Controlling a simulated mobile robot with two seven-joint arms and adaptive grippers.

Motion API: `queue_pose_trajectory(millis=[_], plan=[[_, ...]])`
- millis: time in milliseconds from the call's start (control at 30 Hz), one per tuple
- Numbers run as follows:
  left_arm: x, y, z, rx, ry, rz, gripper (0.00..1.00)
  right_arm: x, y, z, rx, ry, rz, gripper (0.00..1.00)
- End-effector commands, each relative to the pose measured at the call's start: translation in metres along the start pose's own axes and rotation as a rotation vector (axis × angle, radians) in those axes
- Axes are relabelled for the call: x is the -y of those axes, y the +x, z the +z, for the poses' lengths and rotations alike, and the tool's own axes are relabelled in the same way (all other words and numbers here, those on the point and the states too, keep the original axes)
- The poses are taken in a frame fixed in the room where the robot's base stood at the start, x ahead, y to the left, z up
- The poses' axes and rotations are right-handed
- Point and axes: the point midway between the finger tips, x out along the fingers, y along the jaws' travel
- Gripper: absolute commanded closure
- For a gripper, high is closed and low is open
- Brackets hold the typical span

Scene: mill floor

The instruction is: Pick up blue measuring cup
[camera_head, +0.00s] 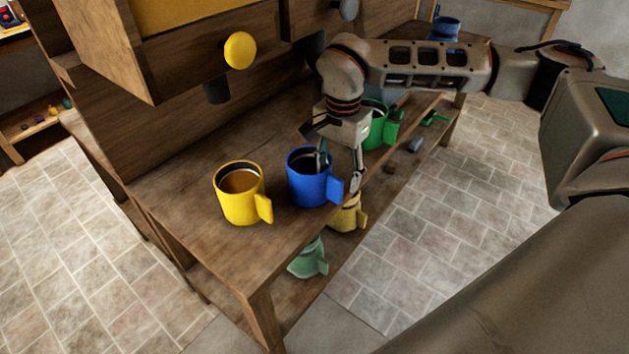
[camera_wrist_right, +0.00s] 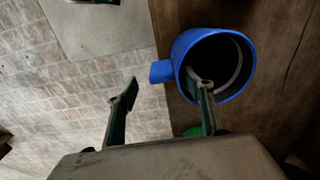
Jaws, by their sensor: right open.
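The blue measuring cup (camera_head: 308,189) stands upright on the wooden bench (camera_head: 185,185), its handle pointing right towards the bench's edge. In the right wrist view, I look down into the blue cup (camera_wrist_right: 216,55), with its handle to the left. My right gripper (camera_head: 339,172) is open above the cup's handle side. One finger reaches over or into the cup's mouth and the other is outside, beyond the rim. In the wrist view, the gripper's fingers (camera_wrist_right: 165,88) are apart, with the handle between them. I cannot tell whether they touch the cup. My left gripper is not in view.
A yellow cup (camera_head: 238,196) stands left of the blue one, and a green cup (camera_head: 376,130) stands behind my gripper. Another blue cup (camera_head: 446,25) is at the far end. More cups sit on the lower shelf. A cabinet with a yellow knob (camera_head: 240,50) overhangs the bench.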

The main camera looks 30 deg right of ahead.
Motion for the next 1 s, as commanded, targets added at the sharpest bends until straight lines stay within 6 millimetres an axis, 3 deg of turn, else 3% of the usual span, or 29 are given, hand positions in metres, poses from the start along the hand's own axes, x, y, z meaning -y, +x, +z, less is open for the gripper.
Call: queue_pose_trajectory(millis=[300,600,633,800,833,1000], plan=[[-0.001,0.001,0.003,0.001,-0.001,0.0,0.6,0.006,0.042,0.002,0.002,0.001,0.001,0.48],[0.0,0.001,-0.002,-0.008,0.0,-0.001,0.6,0.006,0.047,0.002,0.002,0.002,-0.001,0.48],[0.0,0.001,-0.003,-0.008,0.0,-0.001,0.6,0.006,0.047,0.002,0.002,0.002,-0.001,0.51],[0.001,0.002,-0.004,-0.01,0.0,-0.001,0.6,0.006,0.047,0.002,0.002,0.002,-0.001,0.95],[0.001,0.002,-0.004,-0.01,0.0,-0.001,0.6,0.006,0.047,0.002,0.002,0.002,-0.001,1.0],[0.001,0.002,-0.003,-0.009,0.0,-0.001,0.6,0.006,0.047,0.002,0.002,0.002,-0.001,1.0]])
